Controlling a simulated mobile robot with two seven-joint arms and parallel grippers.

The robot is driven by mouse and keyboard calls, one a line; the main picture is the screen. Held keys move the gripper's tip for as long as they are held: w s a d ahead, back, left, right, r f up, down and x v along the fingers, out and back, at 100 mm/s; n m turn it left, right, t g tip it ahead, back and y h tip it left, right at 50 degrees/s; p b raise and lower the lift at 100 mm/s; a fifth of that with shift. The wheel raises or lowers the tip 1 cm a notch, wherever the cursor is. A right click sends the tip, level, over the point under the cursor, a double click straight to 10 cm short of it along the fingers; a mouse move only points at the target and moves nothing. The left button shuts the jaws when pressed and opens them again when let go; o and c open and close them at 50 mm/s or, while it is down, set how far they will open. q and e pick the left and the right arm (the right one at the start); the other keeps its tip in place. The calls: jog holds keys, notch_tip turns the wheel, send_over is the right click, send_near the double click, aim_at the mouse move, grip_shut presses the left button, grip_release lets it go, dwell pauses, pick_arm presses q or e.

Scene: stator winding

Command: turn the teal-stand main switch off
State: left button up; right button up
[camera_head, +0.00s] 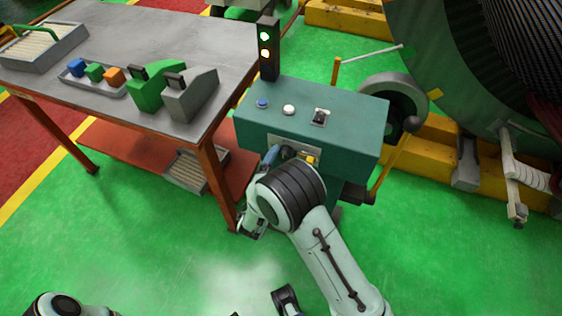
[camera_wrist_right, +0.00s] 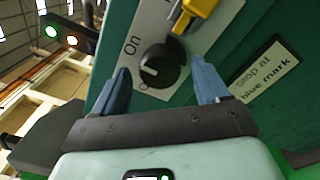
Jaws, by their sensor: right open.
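The teal stand (camera_head: 335,125) is in the middle of the head view, with its main switch on the front face. In the right wrist view the switch is a black round knob (camera_wrist_right: 161,66) on a light plate, with "On" printed at its upper left. A white mark shows on the knob's left side; I cannot tell exactly which label it points to. My right gripper (camera_wrist_right: 160,76) is open, its two blue fingers on either side of the knob. I cannot tell whether they touch it.
A yellow part (camera_wrist_right: 195,14) sits close above the knob, and a "Stop at blue mark" label (camera_wrist_right: 264,74) is to its right. The signal tower (camera_head: 268,50) shows green and whitish lamps lit. A grey workbench (camera_head: 130,40) stands left of the stand.

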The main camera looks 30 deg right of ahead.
jog(key=c, duration=1.1)
jog(key=shift+o, duration=0.2)
